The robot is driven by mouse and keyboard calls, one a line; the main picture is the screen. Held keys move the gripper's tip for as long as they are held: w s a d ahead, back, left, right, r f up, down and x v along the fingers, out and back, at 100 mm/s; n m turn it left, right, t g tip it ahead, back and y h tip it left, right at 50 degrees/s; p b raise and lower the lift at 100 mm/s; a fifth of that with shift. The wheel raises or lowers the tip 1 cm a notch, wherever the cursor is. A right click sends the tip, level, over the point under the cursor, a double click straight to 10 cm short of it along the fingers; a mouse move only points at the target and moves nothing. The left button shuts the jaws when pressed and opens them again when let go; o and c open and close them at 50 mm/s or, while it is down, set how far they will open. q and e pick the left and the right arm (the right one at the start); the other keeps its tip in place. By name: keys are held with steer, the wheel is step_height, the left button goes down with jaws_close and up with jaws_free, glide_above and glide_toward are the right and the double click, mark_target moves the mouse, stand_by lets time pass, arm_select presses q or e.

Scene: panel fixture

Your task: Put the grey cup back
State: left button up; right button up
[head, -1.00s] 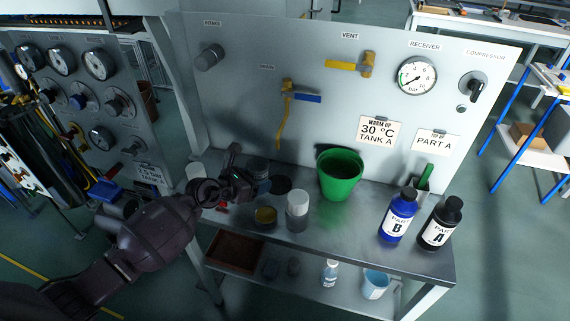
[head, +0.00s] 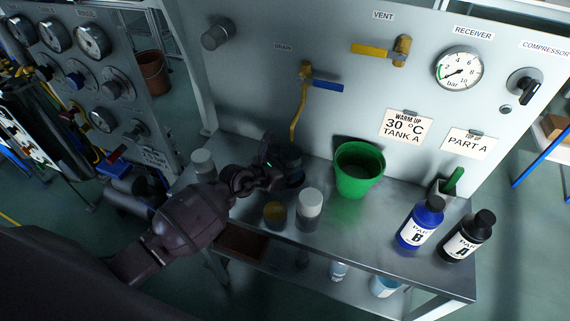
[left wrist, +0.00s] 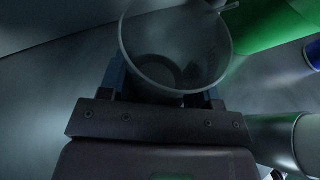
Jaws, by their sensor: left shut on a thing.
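The grey cup (left wrist: 150,45) is between the fingers of my left gripper (left wrist: 165,98) in the left wrist view, its open rim toward the camera. It looks empty inside. In the head view my left gripper (head: 274,174) is shut on the cup (head: 289,160), which shows dark near the panel, left of the green bucket (head: 358,170). A dark round spot on the bench lies about under the cup, mostly covered. I cannot tell whether the cup touches the bench. My right gripper is in neither view.
A white-topped jar (head: 310,208) and a low tin with yellowish contents (head: 275,215) stand close in front of the cup. Blue bottle B (head: 420,222) and black bottle A (head: 467,236) stand at the right. A yellow drain pipe (head: 299,115) hangs above the bench.

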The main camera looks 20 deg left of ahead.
arm_select(q)
steer(key=shift+f, duration=0.25)
steer(key=shift+r, duration=0.1)
steer(key=shift+f, duration=0.25)
steer(key=o, duration=0.9)
steer(key=shift+o, duration=0.2)
steer(key=shift+s+a+r, duration=0.1)
steer(key=shift+s+r, duration=0.05)
steer(key=shift+r, duration=0.15)
steer(key=p+v, duration=0.1)
steer(key=v, duration=0.9)
steer(key=shift+s+a, duration=0.2)
steer(key=shift+s, duration=0.15)
steer(key=shift+s+a+r, duration=0.2)
steer(key=shift+s, duration=0.05)
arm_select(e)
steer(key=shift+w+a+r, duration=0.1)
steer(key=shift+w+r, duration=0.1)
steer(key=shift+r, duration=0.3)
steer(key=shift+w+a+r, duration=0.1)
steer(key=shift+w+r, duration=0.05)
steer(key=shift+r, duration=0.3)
